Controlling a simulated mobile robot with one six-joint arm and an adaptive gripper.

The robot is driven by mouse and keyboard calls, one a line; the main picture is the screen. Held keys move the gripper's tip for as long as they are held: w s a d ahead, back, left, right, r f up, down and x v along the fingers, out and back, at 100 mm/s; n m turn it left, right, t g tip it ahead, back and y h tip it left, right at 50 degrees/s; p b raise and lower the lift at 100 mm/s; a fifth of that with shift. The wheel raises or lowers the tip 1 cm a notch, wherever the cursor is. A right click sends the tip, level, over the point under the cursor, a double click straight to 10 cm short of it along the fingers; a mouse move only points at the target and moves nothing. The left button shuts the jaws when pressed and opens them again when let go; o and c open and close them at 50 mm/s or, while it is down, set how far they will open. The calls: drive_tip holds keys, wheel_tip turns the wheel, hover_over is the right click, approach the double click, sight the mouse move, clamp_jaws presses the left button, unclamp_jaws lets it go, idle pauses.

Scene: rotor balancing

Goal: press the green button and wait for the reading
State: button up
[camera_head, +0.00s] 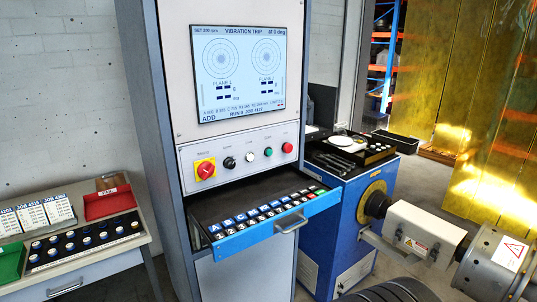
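The green button (268,152) is on the pale control panel (219,176) of the tall grey cabinet, between a white button (249,157) and a red button (287,147). Nothing covers it. Above it, the screen (250,60) is lit, with "VIBRATION TRIP" at the top and two round plots. Dark dashes stand in the value places under the plots, and I make out no numbers there. The bottom line reads "ADD" and what looks like a run and job number. My gripper is not in view.
An open drawer (262,239) with lettered and numbered keys juts out below the panel. A side table (92,262) holds cards, trays and dark round pieces. Blue machine (340,235) and grey drum (482,267) stand right.

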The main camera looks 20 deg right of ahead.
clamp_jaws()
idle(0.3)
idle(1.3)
